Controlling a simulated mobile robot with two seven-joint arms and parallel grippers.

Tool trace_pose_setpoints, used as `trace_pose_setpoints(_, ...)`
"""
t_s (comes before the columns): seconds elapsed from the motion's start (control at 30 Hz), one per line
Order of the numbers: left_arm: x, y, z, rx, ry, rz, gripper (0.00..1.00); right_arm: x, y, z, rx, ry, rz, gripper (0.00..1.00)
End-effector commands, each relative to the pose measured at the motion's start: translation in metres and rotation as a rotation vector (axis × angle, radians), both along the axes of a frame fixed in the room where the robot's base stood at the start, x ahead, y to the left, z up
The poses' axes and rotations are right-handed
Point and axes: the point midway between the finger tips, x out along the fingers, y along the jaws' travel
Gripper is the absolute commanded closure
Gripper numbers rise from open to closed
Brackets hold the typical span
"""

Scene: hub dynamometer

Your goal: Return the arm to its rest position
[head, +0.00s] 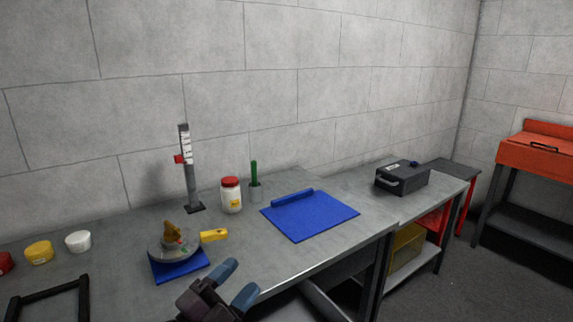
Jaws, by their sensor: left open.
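My left gripper (237,282) is at the bottom of the head view, in front of the workbench's front edge. Its two blue-tipped fingers are spread apart with nothing between them. The rest of the left arm is mostly below the frame. The nearest thing on the grey workbench (125,255) is a round grey metal piece (170,250) on a small blue pad (182,270), up and left of the gripper. A brown item sits on top of the metal piece. My right gripper is not in view.
A yellow-handled tool (213,235), a white jar with red lid (231,196), an upright gauge (189,170) and a green-handled item (254,175) stand behind. A blue mat (312,216) lies right of them. A dark box (402,180) sits farther right. Small tubs (40,253) line the left.

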Motion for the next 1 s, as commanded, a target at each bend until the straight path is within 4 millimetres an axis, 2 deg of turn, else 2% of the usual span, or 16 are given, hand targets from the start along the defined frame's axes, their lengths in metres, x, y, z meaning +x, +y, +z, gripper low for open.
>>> trace_pose_setpoints(0.03,0.002,0.018,-0.021,-0.08,0.133,0.058,0.45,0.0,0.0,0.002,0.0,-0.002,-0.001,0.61)
trace_pose_setpoints(0.1,0.002,0.041,-0.051,-0.182,0.302,0.131,0.45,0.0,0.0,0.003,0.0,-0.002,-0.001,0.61)
trace_pose_setpoints(0.23,-0.013,0.08,-0.108,-0.348,0.572,0.257,0.45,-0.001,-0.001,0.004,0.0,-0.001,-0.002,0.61)
trace_pose_setpoints(0.37,-0.044,0.113,-0.162,-0.481,0.783,0.371,0.45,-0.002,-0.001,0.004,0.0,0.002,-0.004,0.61)
trace_pose_setpoints(0.5,-0.088,0.143,-0.209,-0.589,0.933,0.478,0.45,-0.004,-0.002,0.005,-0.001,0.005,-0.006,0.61)
trace_pose_setpoints(0.7,-0.155,0.175,-0.255,-0.663,1.05,0.623,0.45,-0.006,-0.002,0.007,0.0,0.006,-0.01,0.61)
trace_pose_setpoints(0.8,-0.185,0.183,-0.27,-0.678,1.093,0.677,0.45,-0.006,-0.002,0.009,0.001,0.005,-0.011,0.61)
trace_pose_setpoints(0.9,-0.207,0.185,-0.281,-0.685,1.129,0.709,0.45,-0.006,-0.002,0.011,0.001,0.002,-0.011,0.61)
trace_pose_setpoints(1.0,-0.221,0.187,-0.287,-0.682,1.15,0.727,0.45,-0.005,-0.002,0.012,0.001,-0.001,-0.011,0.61)
